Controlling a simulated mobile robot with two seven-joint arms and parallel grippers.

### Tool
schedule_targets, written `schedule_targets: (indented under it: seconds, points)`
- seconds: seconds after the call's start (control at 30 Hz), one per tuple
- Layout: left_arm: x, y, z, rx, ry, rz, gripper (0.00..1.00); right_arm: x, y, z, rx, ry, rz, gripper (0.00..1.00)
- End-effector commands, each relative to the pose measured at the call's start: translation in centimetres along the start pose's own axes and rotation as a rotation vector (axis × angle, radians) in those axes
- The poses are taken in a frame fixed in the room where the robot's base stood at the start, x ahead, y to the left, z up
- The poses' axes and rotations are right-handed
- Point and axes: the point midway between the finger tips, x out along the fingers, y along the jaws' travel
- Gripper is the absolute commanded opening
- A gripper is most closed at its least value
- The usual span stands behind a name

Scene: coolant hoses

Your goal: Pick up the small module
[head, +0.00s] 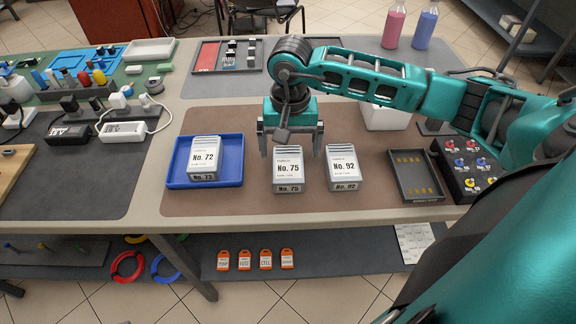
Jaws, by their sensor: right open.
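Three grey modules with white labels stand in a row. The No. 72 module (204,160) is in a blue tray (178,184). The No. 75 module (288,176) and the No. 92 module (343,170) stand on the brown mat (240,203). Which one is the small module I cannot tell clearly from their sizes. My right gripper (290,148) is open and points down at the No. 75 module, with a finger on each side of its top in the picture. Its height above the module is hard to judge. My left gripper is out of view.
A dark tray (428,192) and a black box with coloured knobs (468,190) stand to the right. A white container (388,118) is behind my right arm. Power adapters (122,131) lie on the left mat. The mat's front strip is clear.

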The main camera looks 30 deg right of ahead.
Motion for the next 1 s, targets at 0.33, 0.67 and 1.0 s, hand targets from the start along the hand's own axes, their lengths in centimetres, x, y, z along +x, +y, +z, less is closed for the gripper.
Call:
schedule_targets:
  seconds: [0.33, 0.67, 1.0]
  points:
    - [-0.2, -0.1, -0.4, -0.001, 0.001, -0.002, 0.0, 4.2, -0.3, 0.0, 0.001, -0.002, 0.0, 1.0]
    - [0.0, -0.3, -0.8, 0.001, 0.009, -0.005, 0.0, 4.2, -0.3, 0.0, 0.0, -0.001, -0.001, 0.89]
    - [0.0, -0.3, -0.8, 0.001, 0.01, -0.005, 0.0, 4.2, -0.3, 0.0, 0.0, -0.001, -0.001, 0.57]
